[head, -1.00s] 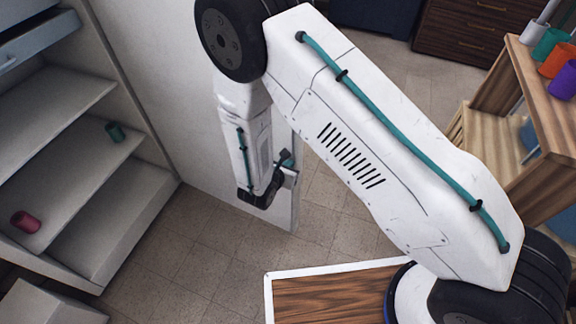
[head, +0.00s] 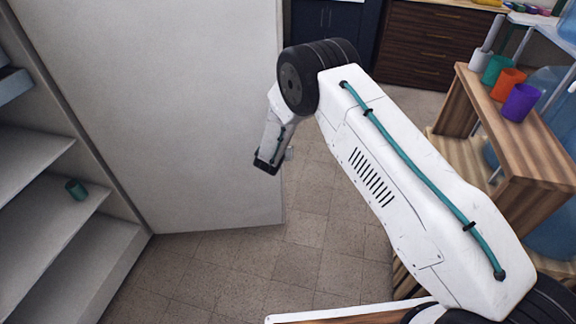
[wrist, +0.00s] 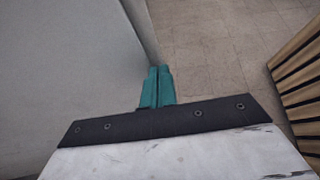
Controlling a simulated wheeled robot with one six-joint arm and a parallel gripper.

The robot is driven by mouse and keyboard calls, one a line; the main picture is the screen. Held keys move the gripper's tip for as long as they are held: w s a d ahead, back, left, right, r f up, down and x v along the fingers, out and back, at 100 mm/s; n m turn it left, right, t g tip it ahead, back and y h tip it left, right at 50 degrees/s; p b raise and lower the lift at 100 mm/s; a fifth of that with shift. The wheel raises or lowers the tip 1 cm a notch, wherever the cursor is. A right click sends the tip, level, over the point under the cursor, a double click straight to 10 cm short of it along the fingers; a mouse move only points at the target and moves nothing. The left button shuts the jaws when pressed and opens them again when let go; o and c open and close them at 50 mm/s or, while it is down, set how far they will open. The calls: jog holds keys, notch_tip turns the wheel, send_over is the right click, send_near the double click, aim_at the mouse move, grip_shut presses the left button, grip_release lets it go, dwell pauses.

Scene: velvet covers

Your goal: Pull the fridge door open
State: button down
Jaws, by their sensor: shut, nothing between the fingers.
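The fridge door (head: 170,100) stands swung out from the fridge body, a broad pale panel in the head view. The shelved fridge interior (head: 40,215) shows on its left. The door also fills the left of the wrist view (wrist: 60,70), its free edge running down close to the fingers. My gripper (wrist: 156,84) has its teal fingers shut together, with nothing between them, beside that edge. In the head view my gripper (head: 268,163) is at the door's free right edge; its fingertips are hidden there. I cannot tell whether they touch the door.
A wooden rack (head: 520,150) with several cups stands at the right. Dark drawers (head: 430,45) are at the back. Tiled floor (head: 250,265) is clear between the fridge and the rack.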

jog(key=w+n+y, duration=0.1)
jog(key=w, duration=0.6)
jog(key=shift+w, duration=0.35)
